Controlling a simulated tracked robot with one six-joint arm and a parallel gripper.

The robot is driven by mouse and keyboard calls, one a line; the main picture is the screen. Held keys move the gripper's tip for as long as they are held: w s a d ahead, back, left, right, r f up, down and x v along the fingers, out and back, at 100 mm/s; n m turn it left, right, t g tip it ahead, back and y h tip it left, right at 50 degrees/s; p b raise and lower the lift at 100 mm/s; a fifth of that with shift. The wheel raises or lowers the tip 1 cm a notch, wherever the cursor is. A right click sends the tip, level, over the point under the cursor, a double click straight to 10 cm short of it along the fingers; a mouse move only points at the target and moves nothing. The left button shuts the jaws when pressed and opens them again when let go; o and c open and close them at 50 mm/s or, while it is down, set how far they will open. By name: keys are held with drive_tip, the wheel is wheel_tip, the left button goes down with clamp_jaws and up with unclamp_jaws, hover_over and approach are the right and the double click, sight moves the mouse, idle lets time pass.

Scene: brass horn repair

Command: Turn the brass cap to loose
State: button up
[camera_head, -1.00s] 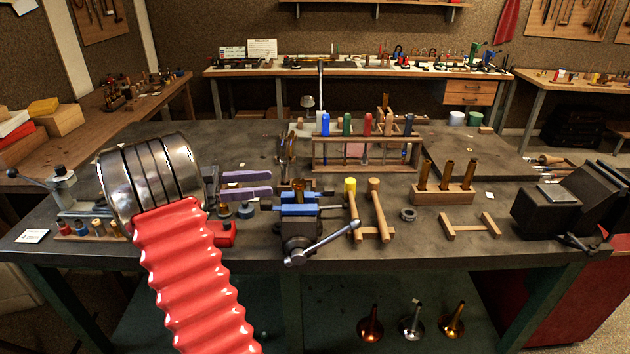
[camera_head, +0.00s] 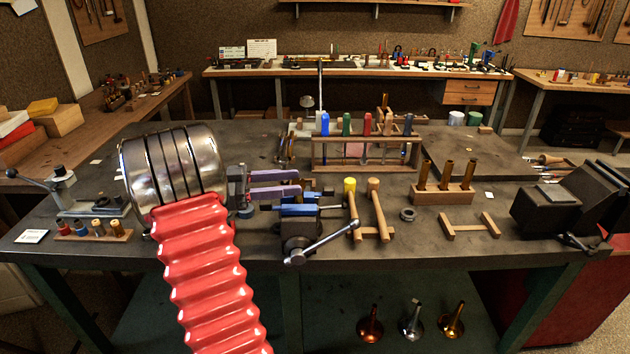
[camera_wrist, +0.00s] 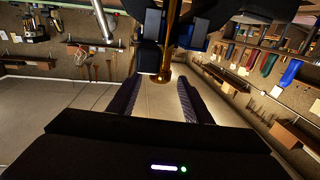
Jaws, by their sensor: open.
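The brass cap (camera_wrist: 163,77) shows in the wrist view as the rounded end of a brass tube (camera_wrist: 172,38), which comes down from the top between dark and blue vise jaws. My gripper (camera_wrist: 159,79) is open, with its two ridged fingers on either side of the cap's end. I cannot tell whether they touch it. In the head view, my gripper (camera_head: 299,182) has its purple fingers reaching right, just above and behind the blue jaws (camera_head: 299,210) of the bench vise. The cap is hidden or too small to make out there.
A wooden rack of coloured-handled tools (camera_head: 367,150) stands close behind the vise. Two wooden-handled mallets (camera_head: 378,208) stand just right of it, and the vise handle (camera_head: 325,243) sticks out in front. A block with brass tubes (camera_head: 444,192) stands farther right.

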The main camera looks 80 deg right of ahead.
drive_tip(key=x, duration=0.7)
drive_tip(key=shift+c, duration=0.6)
drive_tip(key=c, duration=0.9)
drive_tip(key=shift+c, duration=0.2)
